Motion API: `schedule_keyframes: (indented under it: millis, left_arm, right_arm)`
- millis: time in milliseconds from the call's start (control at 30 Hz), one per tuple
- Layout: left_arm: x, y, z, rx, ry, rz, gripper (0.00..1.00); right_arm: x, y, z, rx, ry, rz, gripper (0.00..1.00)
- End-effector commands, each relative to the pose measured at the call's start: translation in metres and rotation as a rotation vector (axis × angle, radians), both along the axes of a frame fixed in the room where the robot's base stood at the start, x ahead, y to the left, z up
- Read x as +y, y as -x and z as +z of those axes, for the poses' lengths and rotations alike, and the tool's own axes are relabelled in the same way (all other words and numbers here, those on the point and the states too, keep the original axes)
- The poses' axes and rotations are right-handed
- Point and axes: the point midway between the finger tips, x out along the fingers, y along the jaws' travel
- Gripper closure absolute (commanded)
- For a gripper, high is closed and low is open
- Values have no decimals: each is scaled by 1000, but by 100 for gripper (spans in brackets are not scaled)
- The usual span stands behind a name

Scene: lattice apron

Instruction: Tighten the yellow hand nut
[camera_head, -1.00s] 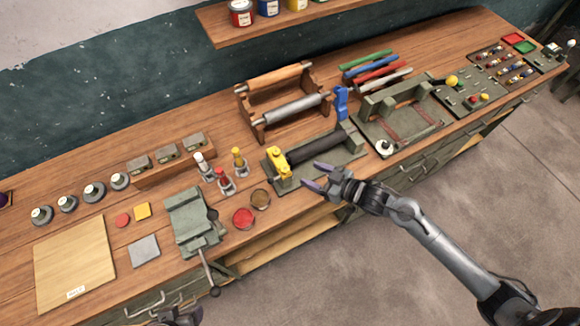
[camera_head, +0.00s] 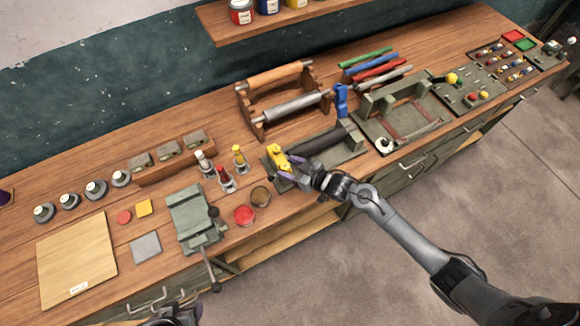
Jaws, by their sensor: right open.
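The yellow hand nut (camera_head: 277,157) sits at the left end of a dark roller (camera_head: 322,142) on a grey-green fixture (camera_head: 348,155). A blue part (camera_head: 341,100) stands at the roller's far right end.
Behind the fixture is a wooden rack (camera_head: 290,100) with rollers. To the left are small bottles (camera_head: 226,178), red (camera_head: 245,215) and brown (camera_head: 260,196) pots and a vise (camera_head: 192,218). A green fixture (camera_head: 405,108) stands to the right. Bare wood lies behind the knobs.

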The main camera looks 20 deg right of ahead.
Motion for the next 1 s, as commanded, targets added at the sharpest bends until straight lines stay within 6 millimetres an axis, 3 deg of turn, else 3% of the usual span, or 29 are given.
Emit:
schedule_keyframes:
  millis: [300, 667, 1000]
  left_arm:
    - [-1, 0, 0, 0, 5, 4, 38]
    - [0, 0, 0, 0, -2, -2, 38]
    - [2, 0, 6, 0, -7, -5, 38]
  right_arm:
    - [1, -1, -1, 1, 1, 0, 38]
    - [1, -1, -1, 1, 1, 0, 93]
    - [3, 0, 0, 3, -1, -53, 94]
